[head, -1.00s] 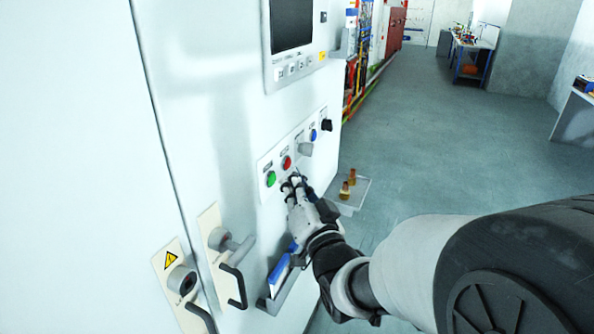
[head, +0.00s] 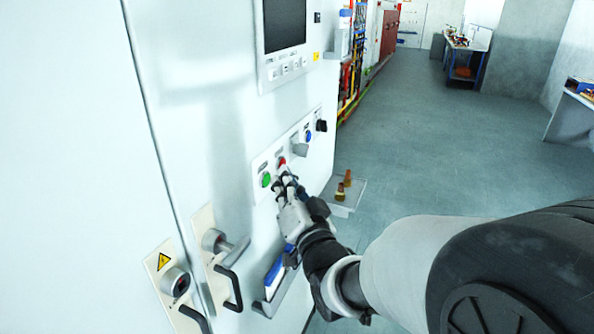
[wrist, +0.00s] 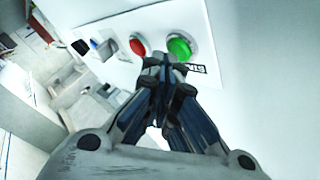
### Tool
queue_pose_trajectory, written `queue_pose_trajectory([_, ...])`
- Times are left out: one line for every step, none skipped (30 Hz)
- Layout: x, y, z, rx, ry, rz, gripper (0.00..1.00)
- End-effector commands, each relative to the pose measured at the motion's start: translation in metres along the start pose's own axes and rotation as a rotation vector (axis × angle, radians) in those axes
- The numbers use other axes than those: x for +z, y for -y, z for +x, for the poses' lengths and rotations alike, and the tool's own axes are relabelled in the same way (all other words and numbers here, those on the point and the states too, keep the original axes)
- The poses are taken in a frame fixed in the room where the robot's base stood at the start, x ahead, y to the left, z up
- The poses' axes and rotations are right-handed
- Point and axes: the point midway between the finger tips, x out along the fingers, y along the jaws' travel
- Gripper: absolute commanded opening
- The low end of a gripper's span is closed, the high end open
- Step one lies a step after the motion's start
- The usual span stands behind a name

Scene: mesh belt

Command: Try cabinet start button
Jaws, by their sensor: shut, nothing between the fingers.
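The cabinet's button panel (head: 258,166) carries a green button (head: 266,179) and a red button (head: 282,162). In the wrist view the green button (wrist: 180,47) is just beyond my fingertips, slightly right, with a partly hidden label (wrist: 197,69) beside it. The red button (wrist: 137,44) is to its left. My gripper (head: 286,178) is shut and empty, its fingertips close in front of the panel, right of the green button and below the red one. It also shows in the wrist view (wrist: 165,62). I cannot tell whether the tips touch the panel.
A grey knob (head: 299,149), a blue button (head: 308,135) and a black knob (head: 321,125) continue the panel row. Below are a door handle (head: 233,268) and a holder with a blue item (head: 274,274). A small tray (head: 347,205) bears brown-topped pieces.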

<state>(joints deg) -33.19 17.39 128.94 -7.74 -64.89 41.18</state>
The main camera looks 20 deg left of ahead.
Motion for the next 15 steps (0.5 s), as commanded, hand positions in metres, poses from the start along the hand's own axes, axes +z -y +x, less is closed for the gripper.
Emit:
queue_pose_trajectory([0.0001,0.0000,0.0001,0.000,0.000,0.000,0.00])
queue_pose_trajectory([0.0002,0.0000,0.0002,0.000,0.000,0.000,0.00])
queue_pose_trajectory([0.0004,0.0002,0.0004,0.000,0.000,0.000,0.00])
queue_pose_trajectory([0.0006,0.0003,0.0006,0.000,0.000,0.000,0.00])
queue_pose_trajectory([0.0007,0.0004,0.0008,0.000,0.000,0.000,0.00])
queue_pose_trajectory([0.0010,0.0006,0.0011,0.000,0.000,0.000,0.00])
queue_pose_trajectory([0.0012,0.0007,0.0014,0.000,0.000,0.000,0.00])
queue_pose_trajectory([0.0014,0.0009,0.0016,0.000,0.000,0.000,0.00])
queue_pose_trajectory([0.0017,0.0011,0.0020,0.000,0.000,0.000,0.00])
queue_pose_trajectory([0.0018,0.0013,0.0023,0.000,0.000,0.000,0.00])
queue_pose_trajectory([0.0020,0.0014,0.0025,0.000,0.000,0.000,0.00])
queue_pose_trajectory([0.0022,0.0017,0.0029,0.000,0.000,0.000,0.00])
queue_pose_trajectory([0.0024,0.0019,0.0031,0.000,0.000,0.000,0.00])
queue_pose_trajectory([0.0025,0.0021,0.0034,0.000,0.000,-0.001,0.00])
queue_pose_trajectory([0.0027,0.0023,0.0037,0.000,0.000,-0.001,0.00])
